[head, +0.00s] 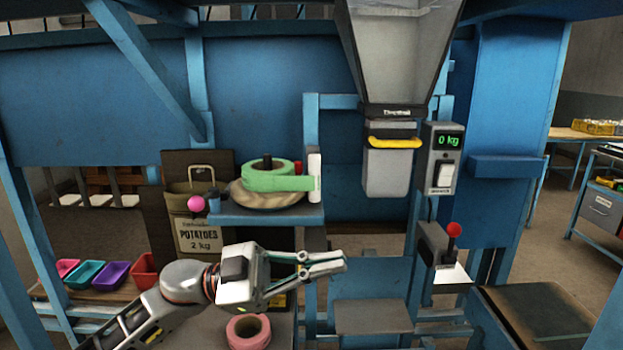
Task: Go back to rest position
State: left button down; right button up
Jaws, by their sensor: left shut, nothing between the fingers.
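My left arm comes in from the lower left. Its gripper (340,262) is shut and empty, pointing right in front of the blue frame. It is below the shelf with the green tape roll and apart from the things around it. My right gripper is not in view. A brown potato sack (198,236) marked 2 kg hangs at the left, behind my left arm.
A green roll (262,178) lies on a blue shelf (262,216). A pink roll (248,331) lies below my left gripper. A hopper (405,60) with a yellow handle (394,142), a scale display (447,141) and a red-knobbed lever (454,230) stand to the right. Coloured bins (112,274) sit at left.

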pick_arm(q)
jog(key=w+a+f+n+t+y, duration=0.2)
jog(key=w+a+f+n+t, duration=0.15)
jog(key=f+n+t, duration=0.45)
jog(key=w+a+f+n+t+y, duration=0.1)
jog(key=w+a+f+n+t, duration=0.35)
jog(key=t, duration=0.55)
jog(key=s+a+f+n+t+y, duration=0.1)
jog(key=a+f+n+y, duration=0.3)
jog(key=f, duration=0.4)
jog(key=s+a+f+n+t+y, duration=0.1)
jog(key=a+f+n+y, duration=0.15)
jog(key=f+y, duration=0.35)
jog(key=s+a+f+n+g+y, duration=0.1)
jog(key=s+a+f+g+y, duration=0.2)
jog(key=s+f, duration=0.7)
jog(key=s+a+f+n+g+y, duration=0.1)
jog(key=s+a+f+g+y, duration=0.2)
jog(key=f, duration=1.4)
jog(key=s+a+g, duration=0.1)
jog(key=s+a, duration=0.3)
jog(key=s, duration=0.3)
jog(key=shift+s+n, duration=0.25)
jog(key=shift+n, duration=0.05)
jog(key=shift+a, duration=0.1)
